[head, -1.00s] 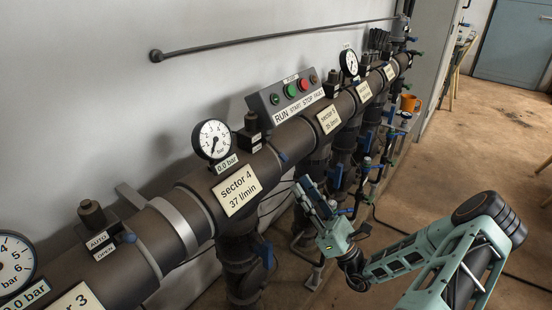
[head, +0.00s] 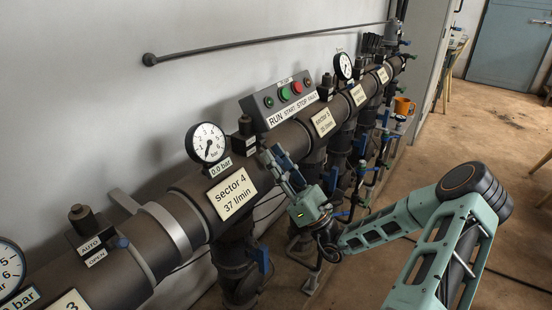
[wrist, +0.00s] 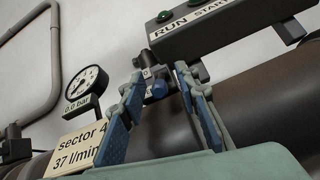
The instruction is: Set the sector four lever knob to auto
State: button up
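The sector 4 plate (head: 232,193) reads 37 l/min and sits on the thick dark pipe, also in the wrist view (wrist: 82,147). To its right stands a small dark valve unit (head: 246,127) with two small labels, too small to read. In the wrist view the unit (wrist: 142,58) carries a blue lever knob (wrist: 159,90) on its side. The knob is hidden behind my gripper in the head view. My gripper (head: 272,153) is at the pipe's front. In the wrist view its blue-padded fingers (wrist: 160,78) are apart, with the knob seen between them; contact is not visible.
A pressure gauge (head: 207,143) at 0.0 bar stands left of the valve unit. A RUN/START/STOP/FAULT box (head: 283,99) is behind the pipe to the right. Another valve with AUTO and OPEN labels (head: 92,250) is at the lower left. Open floor lies right.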

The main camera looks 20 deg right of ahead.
jog(key=shift+c, duration=0.4)
grip_shut()
